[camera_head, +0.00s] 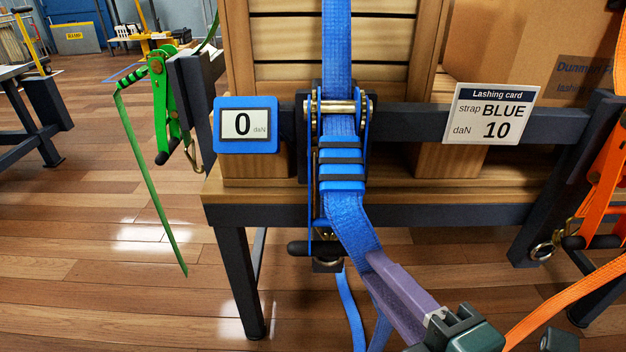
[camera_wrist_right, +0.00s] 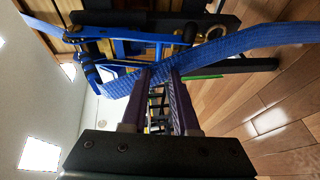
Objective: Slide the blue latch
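The blue strap ratchet (camera_head: 340,150) is mounted on the dark rail in front of the wooden crate. Blue webbing is wound in it, around a metal spindle. I cannot single out its latch. A black grip (camera_head: 308,248) shows at its lower end. The blue strap tail (camera_head: 352,225) runs down to my right gripper (camera_head: 372,258), whose purple fingers are at the webbing. In the right wrist view, the fingers (camera_wrist_right: 162,70) stand apart with a gap between them, and the strap (camera_wrist_right: 235,45) crosses at their tips. My left gripper is out of view.
A blue-framed gauge (camera_head: 241,124) reads 0 daN. A green ratchet (camera_head: 162,95) hangs at left, and an orange strap (camera_head: 565,296) is at right. The floor at left is mostly clear.

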